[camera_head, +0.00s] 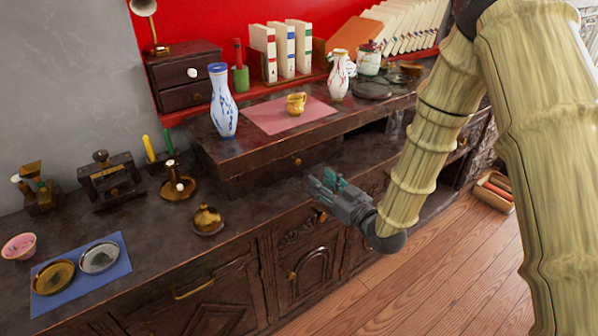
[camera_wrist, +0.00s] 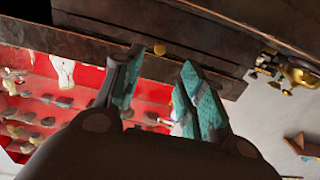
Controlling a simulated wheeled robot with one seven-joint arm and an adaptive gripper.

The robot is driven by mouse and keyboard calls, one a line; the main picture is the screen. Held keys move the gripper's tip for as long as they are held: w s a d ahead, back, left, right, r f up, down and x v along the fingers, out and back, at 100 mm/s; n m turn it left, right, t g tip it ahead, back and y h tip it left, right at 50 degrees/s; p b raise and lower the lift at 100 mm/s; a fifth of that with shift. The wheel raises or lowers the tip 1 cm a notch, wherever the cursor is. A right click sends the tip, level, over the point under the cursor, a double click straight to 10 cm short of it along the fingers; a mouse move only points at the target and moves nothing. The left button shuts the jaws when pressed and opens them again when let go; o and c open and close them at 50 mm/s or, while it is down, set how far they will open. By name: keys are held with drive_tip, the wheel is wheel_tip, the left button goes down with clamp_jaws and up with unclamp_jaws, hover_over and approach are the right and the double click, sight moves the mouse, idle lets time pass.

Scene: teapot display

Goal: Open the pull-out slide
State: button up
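The pull-out slide looks to be the dark wooden front (camera_head: 262,178) under the raised shelf, with a small round brass knob (camera_head: 297,162). It appears shut, flush with the shelf's front. My gripper (camera_head: 324,181) is in front of it, a little right of and below the knob in the head view. In the wrist view, my gripper (camera_wrist: 163,62) has its two teal-padded fingers spread with nothing between them. The knob (camera_wrist: 160,49) shows just past the fingertips, nearer the left one. I cannot tell the exact distance from fingertips to knob. Part of the front's right end is hidden.
The raised shelf (camera_head: 200,147) carries a blue-and-white vase (camera_head: 222,100), a gold cup (camera_head: 296,103) on a pink mat (camera_head: 262,118) and a second vase (camera_head: 338,75). A brass pot (camera_head: 207,220) stands on the lower counter (camera_head: 150,235). The counter before the slide is mostly clear.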

sight(298, 163)
drive_tip(key=x, duration=1)
drive_tip(key=shift+w+a, duration=0.2)
drive_tip(key=shift+w, duration=0.05)
